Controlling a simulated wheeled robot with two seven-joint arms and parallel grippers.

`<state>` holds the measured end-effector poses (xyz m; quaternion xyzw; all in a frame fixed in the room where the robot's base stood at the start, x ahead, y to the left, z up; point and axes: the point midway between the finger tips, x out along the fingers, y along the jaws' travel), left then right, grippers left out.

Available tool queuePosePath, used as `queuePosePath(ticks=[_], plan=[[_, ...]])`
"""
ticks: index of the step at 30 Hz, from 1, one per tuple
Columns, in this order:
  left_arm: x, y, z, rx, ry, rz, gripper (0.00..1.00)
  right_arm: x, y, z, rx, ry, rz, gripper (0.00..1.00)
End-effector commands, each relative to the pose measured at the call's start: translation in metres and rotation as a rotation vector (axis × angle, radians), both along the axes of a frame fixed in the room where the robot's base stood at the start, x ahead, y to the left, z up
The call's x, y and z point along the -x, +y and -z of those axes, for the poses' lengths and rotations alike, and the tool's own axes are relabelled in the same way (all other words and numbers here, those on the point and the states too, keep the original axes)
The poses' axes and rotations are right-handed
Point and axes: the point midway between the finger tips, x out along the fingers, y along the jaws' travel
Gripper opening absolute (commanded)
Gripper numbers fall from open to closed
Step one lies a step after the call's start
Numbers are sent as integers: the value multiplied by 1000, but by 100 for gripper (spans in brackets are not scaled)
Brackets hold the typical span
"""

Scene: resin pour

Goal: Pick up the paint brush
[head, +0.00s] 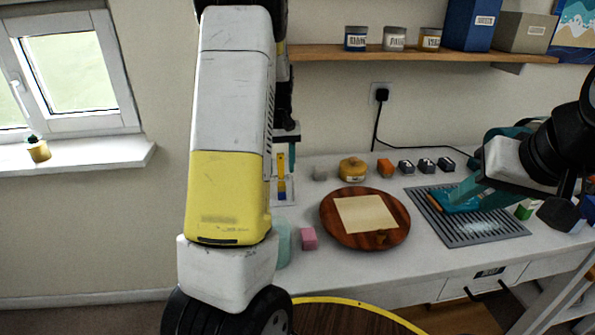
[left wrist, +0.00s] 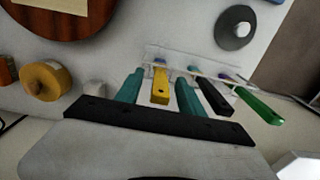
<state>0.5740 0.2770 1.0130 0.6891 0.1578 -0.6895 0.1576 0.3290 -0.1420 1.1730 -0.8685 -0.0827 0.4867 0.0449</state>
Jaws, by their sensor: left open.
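A yellow-handled tool, which looks like the paint brush (left wrist: 160,84), stands in a clear rack among other handled tools. In the head view its yellow handle (head: 281,163) shows just below my left gripper (head: 287,152). In the left wrist view the teal fingers of my left gripper (left wrist: 159,80) are open, one on each side of the yellow handle. I cannot tell whether either finger touches it. The bristles are hidden. My right gripper (head: 474,190) is at the right, over the grey slatted mat, at a teal item; whether its jaws are shut is unclear.
A black handle (left wrist: 217,97) and a green handle (left wrist: 259,106) stand close to the right of the yellow one in the left wrist view. A round wooden board (head: 330,218) with a paper sheet, a yellow jar (head: 352,169) and a pink block (head: 309,238) are nearby.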

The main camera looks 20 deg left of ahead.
Motion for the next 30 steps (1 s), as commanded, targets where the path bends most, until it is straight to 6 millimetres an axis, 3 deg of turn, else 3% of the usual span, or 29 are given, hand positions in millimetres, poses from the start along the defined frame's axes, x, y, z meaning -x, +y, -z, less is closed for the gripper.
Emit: queuePosePath(ticks=[5,12,23,30], plan=[[0,0,0,0,0,0,44,0,0,0,0,0,0,36],[0,0,-1,0,0,0,0,0,0,0,0,0,0,36],[0,0,-2,0,-1,0,0,0,0,0,0,0,0,36],[-1,0,-22,0,-4,0,0,0,0,0,0,0,0,36]])
